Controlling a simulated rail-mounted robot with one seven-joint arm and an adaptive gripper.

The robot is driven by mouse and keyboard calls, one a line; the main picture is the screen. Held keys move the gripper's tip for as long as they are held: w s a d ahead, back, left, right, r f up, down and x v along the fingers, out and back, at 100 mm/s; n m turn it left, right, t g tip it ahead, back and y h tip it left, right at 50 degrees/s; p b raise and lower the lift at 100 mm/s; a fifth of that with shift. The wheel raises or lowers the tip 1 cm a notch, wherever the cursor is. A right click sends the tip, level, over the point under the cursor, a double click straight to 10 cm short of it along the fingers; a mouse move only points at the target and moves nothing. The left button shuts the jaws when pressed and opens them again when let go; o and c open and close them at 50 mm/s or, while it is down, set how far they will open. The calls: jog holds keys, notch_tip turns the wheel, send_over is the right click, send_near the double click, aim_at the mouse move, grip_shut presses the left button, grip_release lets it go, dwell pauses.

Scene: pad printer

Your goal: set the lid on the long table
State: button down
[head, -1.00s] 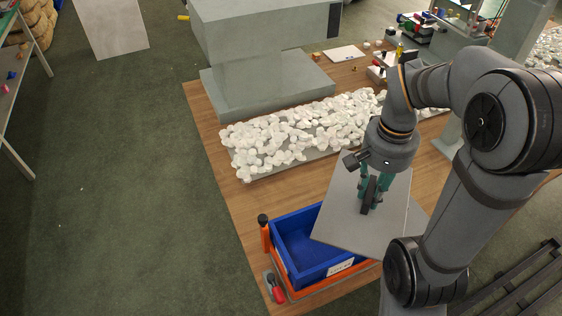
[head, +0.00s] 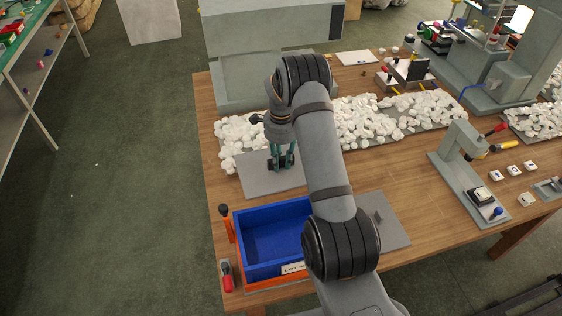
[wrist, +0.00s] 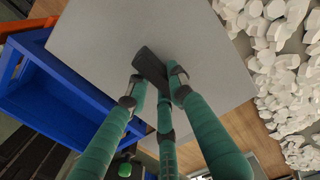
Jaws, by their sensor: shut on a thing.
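The lid is a flat grey square plate (head: 258,180) with a dark handle (wrist: 148,64). In the head view it is between the blue bin and the white pieces, over the long wooden table (head: 390,185). My gripper (head: 281,166) is shut on the lid's handle, and the green fingers close around it in the wrist view (wrist: 155,80). The lid looks roughly level. I cannot tell whether it touches the table or hangs just above it. My arm hides part of its right side.
The open blue bin (head: 245,240) sits in an orange frame at the table's front left. White pieces (head: 375,122) lie behind the lid. Another grey plate (head: 392,232) lies right of the bin. A small press (head: 460,160) stands further right, with bare table between.

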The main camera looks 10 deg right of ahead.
jog(key=shift+w+d+f, duration=0.1)
jog(key=shift+w+f, duration=0.1)
jog(key=shift+f, duration=0.25)
jog(key=shift+f+b, duration=0.1)
jog(key=shift+b, duration=0.3)
jog(key=shift+s+f+b, duration=0.1)
jog(key=shift+f+b, duration=0.15)
jog(key=shift+b, duration=0.05)
notch_tip(320, 180, down, 8)
jog(key=b, duration=0.8)
jog(key=shift+f, duration=0.15)
jog(key=shift+f+b, duration=1.5)
jog(key=shift+b, duration=0.2)
jog(key=c, duration=1.4)
grip_release()
jog(key=shift+c, duration=0.2)
jog(key=shift+r, duration=0.15)
